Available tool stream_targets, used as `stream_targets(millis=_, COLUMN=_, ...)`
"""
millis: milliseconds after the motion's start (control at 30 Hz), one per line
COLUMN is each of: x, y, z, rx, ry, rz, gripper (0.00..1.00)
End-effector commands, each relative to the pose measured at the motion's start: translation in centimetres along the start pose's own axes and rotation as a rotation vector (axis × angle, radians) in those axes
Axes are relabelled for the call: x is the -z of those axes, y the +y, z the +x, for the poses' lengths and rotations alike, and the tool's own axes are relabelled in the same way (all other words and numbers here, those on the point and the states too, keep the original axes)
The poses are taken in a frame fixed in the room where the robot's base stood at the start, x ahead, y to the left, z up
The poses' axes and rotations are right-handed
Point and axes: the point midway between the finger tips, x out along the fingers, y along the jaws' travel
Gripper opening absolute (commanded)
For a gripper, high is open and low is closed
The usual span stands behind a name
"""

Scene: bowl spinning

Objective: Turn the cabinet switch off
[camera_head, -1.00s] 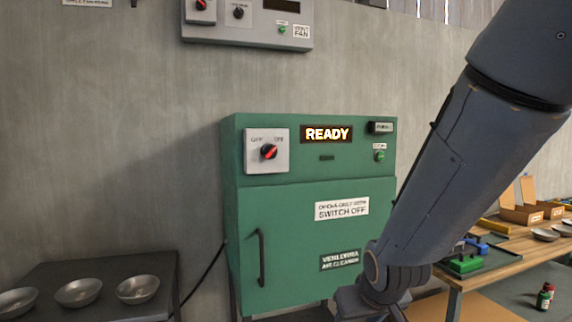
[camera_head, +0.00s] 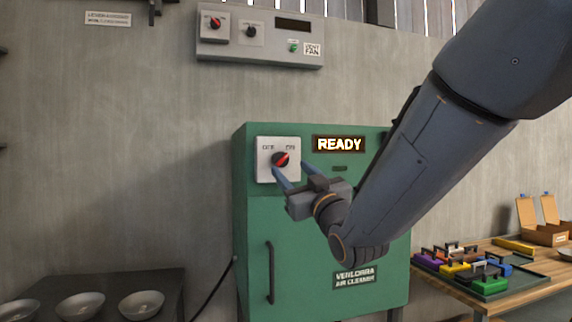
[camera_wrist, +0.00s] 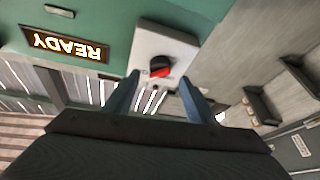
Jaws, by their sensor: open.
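The green cabinet (camera_head: 252,215) stands against the wall with its door shut. Its switch is a black knob with a red pointer (camera_head: 280,159) on a white plate marked OFF at left and ON at right. The pointer is turned toward ON. A lit READY display (camera_head: 339,144) is right of the plate. My gripper (camera_head: 290,174) is open in front of the plate, its blue fingers near the knob's lower edge. In the wrist view the knob (camera_wrist: 160,67) lies beyond and between the spread fingertips (camera_wrist: 160,82). I see no clear contact.
A fan control panel (camera_head: 262,38) with a similar red-pointer knob hangs on the wall above. A dark table (camera_head: 95,283) with metal bowls is at lower left. A wooden bench (camera_head: 535,278) with colored blocks and boxes is at right.

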Motion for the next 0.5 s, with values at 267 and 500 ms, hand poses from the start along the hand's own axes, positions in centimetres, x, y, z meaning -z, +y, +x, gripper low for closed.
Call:
stream_targets(millis=267, x=0.1, y=0.1, z=3.8, rx=0.0, ry=-0.001, rz=0.0, gripper=0.51)
stream_targets(millis=500, x=0.0, y=0.0, z=4.7, rx=-0.001, ry=-0.001, rz=-0.001, gripper=0.51)
